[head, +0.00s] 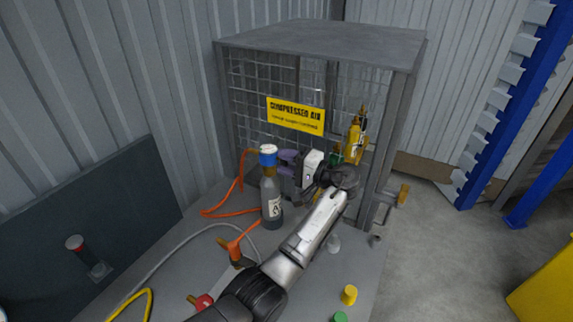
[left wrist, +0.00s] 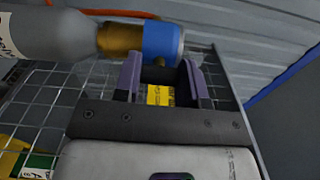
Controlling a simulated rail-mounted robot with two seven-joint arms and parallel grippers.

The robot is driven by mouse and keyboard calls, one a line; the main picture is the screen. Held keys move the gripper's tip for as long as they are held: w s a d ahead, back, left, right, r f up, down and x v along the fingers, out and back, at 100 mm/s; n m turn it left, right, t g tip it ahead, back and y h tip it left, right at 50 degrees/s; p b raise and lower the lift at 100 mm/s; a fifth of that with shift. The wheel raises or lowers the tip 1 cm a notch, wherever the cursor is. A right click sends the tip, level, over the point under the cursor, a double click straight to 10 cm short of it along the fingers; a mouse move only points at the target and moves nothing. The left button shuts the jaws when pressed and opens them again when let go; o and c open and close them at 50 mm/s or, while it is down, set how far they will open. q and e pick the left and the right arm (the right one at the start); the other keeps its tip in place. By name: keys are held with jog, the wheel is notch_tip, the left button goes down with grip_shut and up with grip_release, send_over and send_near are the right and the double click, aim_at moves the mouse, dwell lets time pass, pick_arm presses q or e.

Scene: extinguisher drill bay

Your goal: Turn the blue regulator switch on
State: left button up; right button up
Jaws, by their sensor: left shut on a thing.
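A grey bottle (head: 271,196) with a brass neck stands upright on the grey bench beside the mesh cage. The blue regulator switch (head: 268,150) sits on top of it; in the left wrist view it shows as a blue cap (left wrist: 162,41) past the brass neck (left wrist: 118,39). My left gripper (head: 286,163) reaches it from the right with purple fingers. The exact contact faces are partly hidden. My right gripper is in neither view.
The mesh cage (head: 320,40) with a yellow compressed-air sign (head: 296,115) stands close behind. An orange hose (head: 237,190) lies left of the bottle. Yellow (head: 349,294) and green (head: 340,317) caps sit at the front.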

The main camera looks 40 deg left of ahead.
pick_arm(q)
jog(key=shift+n, duration=0.3)
dwell(0.4)
jog(key=o, duration=0.9)
jog(key=shift+o, duration=0.2)
jog(key=shift+d, duration=0.15)
jog(key=w+d, duration=0.2)
jog(key=d, duration=1.1)
jog(key=shift+w+d, duration=0.15)
jog(key=shift+d, duration=0.05)
